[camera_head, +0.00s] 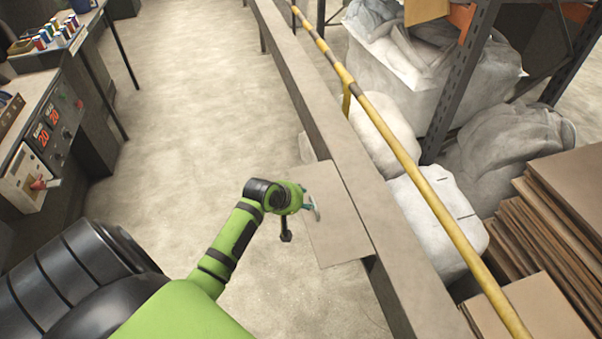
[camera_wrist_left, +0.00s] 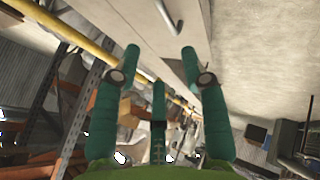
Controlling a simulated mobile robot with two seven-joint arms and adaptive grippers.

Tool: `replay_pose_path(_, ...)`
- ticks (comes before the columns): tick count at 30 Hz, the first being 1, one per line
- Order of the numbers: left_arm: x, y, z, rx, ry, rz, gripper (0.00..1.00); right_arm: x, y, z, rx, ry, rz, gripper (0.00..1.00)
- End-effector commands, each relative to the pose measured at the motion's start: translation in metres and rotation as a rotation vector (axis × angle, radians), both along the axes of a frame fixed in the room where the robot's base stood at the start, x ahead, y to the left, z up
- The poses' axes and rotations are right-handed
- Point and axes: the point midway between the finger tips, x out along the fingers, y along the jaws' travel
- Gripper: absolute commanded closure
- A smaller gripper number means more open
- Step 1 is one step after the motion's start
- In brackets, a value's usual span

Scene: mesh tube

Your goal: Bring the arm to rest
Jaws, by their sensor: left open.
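My left arm comes in from the lower left in the head view. Its left gripper (camera_head: 311,205) is small there, in front of a flat grey-beige panel (camera_head: 338,235) beside the long ledge. In the left wrist view the teal fingers of the left gripper (camera_wrist_left: 160,62) stand wide apart with nothing between them. A grey bent metal hook or handle (camera_wrist_left: 172,20) shows beyond the fingertips in that view, apart from them as far as I can tell. My right gripper is in neither view.
A long grey ledge (camera_head: 325,110) and a yellow rail (camera_head: 395,145) run along the right. Beyond are wrapped bundles (camera_head: 437,215), shelving and stacked cardboard (camera_head: 560,240). A workbench with red-digit controls (camera_head: 50,135) stands at left. The floor (camera_head: 185,110) between is clear.

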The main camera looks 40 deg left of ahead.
Motion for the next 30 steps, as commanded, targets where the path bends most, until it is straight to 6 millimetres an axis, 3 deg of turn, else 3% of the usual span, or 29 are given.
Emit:
replay_pose_path(13,0.0,0.0,0.0,0.0,-0.001,0.0,0.56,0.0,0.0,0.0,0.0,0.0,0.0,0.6)
replay_pose_path(17,-0.006,-0.003,-0.018,0.017,0.023,-0.019,0.56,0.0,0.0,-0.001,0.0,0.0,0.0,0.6)
replay_pose_path(20,-0.024,-0.011,-0.061,0.064,0.08,-0.072,0.56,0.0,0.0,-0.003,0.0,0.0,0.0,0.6)
replay_pose_path(23,-0.058,-0.024,-0.122,0.137,0.162,-0.169,0.56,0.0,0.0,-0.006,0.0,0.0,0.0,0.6)
replay_pose_path(27,-0.125,-0.046,-0.204,0.251,0.277,-0.351,0.56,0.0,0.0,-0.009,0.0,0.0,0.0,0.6)
replay_pose_path(30,-0.182,-0.063,-0.254,0.322,0.348,-0.503,0.56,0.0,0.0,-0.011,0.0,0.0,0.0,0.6)
